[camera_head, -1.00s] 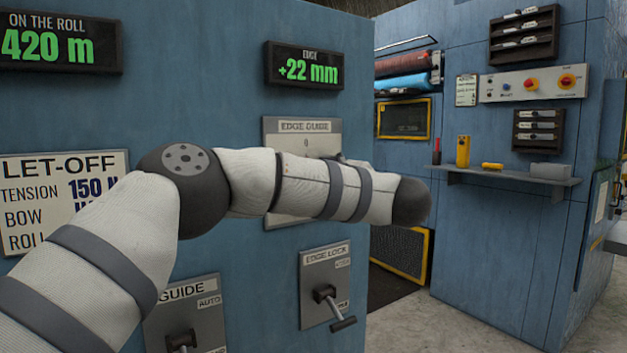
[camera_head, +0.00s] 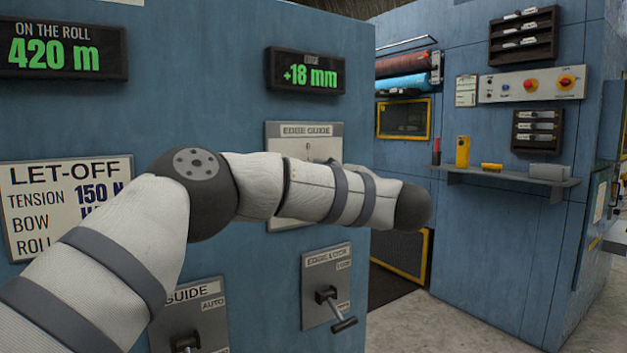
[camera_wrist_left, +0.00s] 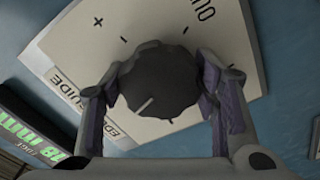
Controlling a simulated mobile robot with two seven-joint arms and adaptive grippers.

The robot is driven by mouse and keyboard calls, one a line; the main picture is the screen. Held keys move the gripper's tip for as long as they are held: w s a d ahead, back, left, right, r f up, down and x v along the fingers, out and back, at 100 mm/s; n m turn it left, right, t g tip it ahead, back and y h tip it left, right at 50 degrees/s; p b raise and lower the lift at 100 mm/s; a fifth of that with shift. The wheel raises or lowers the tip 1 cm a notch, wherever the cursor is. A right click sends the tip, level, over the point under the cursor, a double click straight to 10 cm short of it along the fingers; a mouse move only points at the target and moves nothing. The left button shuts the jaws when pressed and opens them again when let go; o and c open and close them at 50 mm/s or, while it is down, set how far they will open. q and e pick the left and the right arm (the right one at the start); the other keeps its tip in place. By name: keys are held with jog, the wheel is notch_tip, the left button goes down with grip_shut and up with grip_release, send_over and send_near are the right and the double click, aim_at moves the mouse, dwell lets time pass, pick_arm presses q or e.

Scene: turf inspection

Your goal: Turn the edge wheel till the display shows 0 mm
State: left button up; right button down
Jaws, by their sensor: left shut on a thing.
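The edge display (camera_head: 305,71) on the blue panel reads +18 mm in green in the head view. Its corner also shows in the left wrist view (camera_wrist_left: 32,130). The edge guide plate (camera_head: 303,133) sits below the display, mostly behind my left arm. The dark edge wheel (camera_wrist_left: 158,82), with a pale pointer line, fills the middle of the left wrist view. My left gripper (camera_wrist_left: 160,88) is shut on the wheel, one finger at each side of its rim. The gripper and wheel are hidden behind my arm in the head view. My right gripper is not in view.
Below are an edge lock lever (camera_head: 333,305) and a guide switch (camera_head: 188,335). A let-off sign (camera_head: 50,200) and a 420 m display (camera_head: 62,52) are at left. A shelf (camera_head: 505,176) with small items is on the far blue wall.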

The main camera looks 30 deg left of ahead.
pick_arm(q)
jog(key=n, duration=0.2)
jog(key=n+p, duration=0.1)
jog(key=n, duration=0.1)
jog(key=shift+r+n, duration=0.2)
jog(key=shift+n, duration=0.1)
jog(key=n, duration=0.4)
jog(key=shift+n+p, duration=0.3)
jog(key=shift+p, duration=0.05)
jog(key=n, duration=0.4)
jog(key=shift+n+p, duration=0.3)
jog(key=shift+p, duration=0.05)
jog(key=shift+n, duration=2.3)
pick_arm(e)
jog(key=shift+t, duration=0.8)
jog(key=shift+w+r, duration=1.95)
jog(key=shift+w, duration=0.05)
pick_arm(q)
jog(key=o, duration=1.2)
jog(key=shift+c, duration=0.2)
